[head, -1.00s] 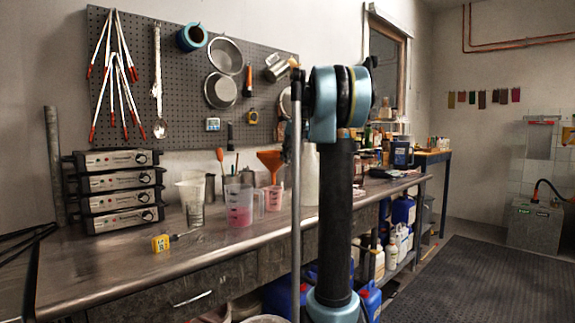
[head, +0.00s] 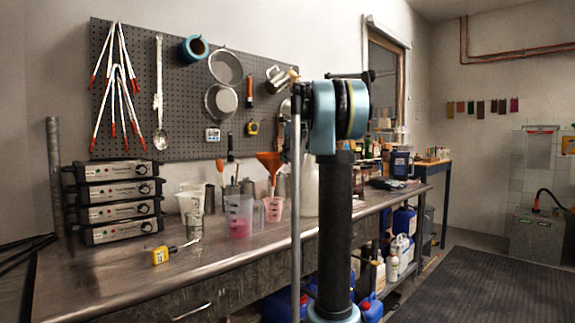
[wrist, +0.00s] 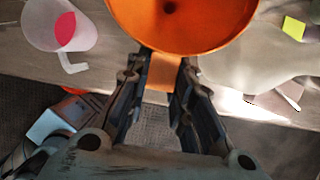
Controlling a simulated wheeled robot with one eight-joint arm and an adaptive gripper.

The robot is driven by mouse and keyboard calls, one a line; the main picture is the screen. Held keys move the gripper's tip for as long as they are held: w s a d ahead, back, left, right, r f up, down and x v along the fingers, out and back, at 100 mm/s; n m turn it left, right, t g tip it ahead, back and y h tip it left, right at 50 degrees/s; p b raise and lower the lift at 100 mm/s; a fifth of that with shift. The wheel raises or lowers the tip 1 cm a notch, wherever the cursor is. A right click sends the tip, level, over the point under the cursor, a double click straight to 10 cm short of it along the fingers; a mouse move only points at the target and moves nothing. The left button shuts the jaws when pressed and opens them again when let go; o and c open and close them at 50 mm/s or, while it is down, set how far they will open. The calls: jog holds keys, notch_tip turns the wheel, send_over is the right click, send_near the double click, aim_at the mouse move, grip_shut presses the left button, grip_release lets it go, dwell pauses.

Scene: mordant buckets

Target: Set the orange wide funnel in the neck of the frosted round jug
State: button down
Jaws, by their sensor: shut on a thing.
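The orange wide funnel (head: 269,160) is held up above the bench in the head view, stem down over a small beaker with pink contents (head: 274,209). In the wrist view the funnel's bowl (wrist: 180,22) fills the top middle. My gripper (wrist: 163,72) is shut on the funnel's orange tab (wrist: 162,73). The frosted round jug (head: 311,188) stands on the bench to the right of the funnel, partly behind my arm. Its neck is hidden. A pale, blurred surface right of the funnel in the wrist view may be the jug.
A larger beaker with pink liquid (head: 238,215) and clear cups (head: 190,198) stand left of the funnel. A pegboard (head: 180,75) hangs behind. The bench's front left is mostly clear.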

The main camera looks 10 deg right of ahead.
jog(key=shift+r, duration=3.4)
jog(key=shift+s, duration=0.1)
